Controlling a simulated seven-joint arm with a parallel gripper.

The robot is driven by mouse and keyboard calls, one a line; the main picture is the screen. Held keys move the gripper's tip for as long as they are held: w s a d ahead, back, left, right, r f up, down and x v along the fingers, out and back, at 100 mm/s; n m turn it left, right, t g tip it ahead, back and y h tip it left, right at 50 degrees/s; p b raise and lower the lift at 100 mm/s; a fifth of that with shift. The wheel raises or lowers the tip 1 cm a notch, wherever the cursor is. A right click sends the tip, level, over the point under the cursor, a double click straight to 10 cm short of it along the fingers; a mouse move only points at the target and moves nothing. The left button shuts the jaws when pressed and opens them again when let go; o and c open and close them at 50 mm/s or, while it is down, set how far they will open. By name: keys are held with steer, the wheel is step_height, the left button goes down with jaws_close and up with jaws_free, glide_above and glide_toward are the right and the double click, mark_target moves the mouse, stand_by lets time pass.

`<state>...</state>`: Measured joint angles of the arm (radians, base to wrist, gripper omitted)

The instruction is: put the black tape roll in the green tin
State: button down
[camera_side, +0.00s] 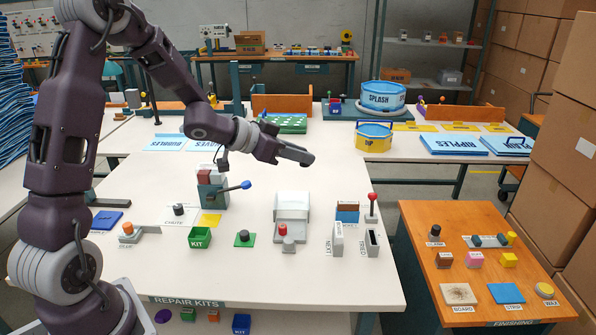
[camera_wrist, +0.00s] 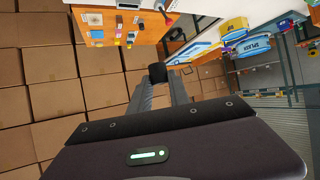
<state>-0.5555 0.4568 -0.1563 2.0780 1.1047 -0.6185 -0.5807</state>
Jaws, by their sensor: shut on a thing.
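My gripper (camera_side: 306,158) is raised well above the white table and points to the right in the side view. In the wrist view its fingers (camera_wrist: 160,84) are shut on a small black roll-like thing (camera_wrist: 158,72) at their tips, which I take to be the black tape roll. In the side view it is hard to tell apart from the dark fingertips. The green tin (camera_side: 200,239), a small open-topped box marked KIT, stands on the front left of the table. It is below and left of my gripper, well apart from it. Its inside is only partly visible.
Near the tin are a lever stand (camera_side: 211,188), a green pad with a black knob (camera_side: 244,239) and a grey-white press (camera_side: 291,213). A red-knobbed lever (camera_side: 372,209) stands at right. An orange finishing table (camera_side: 470,291) lies beyond. The table's middle back is clear.

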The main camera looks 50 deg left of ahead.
steer(key=w+a+r+n+g+y, duration=0.1)
steer(key=w+a+r+n+y, duration=0.8)
steer(key=a, duration=0.3)
steer(key=w+a+f+n+g+y, duration=0.1)
steer(key=a+n+g+y, duration=0.15)
steer(key=a, duration=0.35)
steer(key=a+f+n+g+y, duration=0.2)
steer(key=a+n, duration=0.2)
steer(key=a, duration=0.3)
steer(key=s+a+f+n+g+y, duration=0.2)
steer(key=s+a+f+n+g, duration=0.3)
steer(key=s+f+n+g, duration=0.45)
steer(key=shift+s+d+f+n+g+h, duration=0.9)
steer(key=shift+s+d+f+n+g, duration=0.25)
steer(key=shift+s+f, duration=2.15)
steer(key=shift+s+d+f+n+g+h, duration=1.15)
steer(key=shift+s+f, duration=1.3)
steer(key=shift+f, duration=1.7)
steer(key=shift+s+d+f+n+g+h, duration=0.7)
steer(key=shift+s+d+f+n+g, duration=0.45)
steer(key=shift+s+f, duration=2.15)
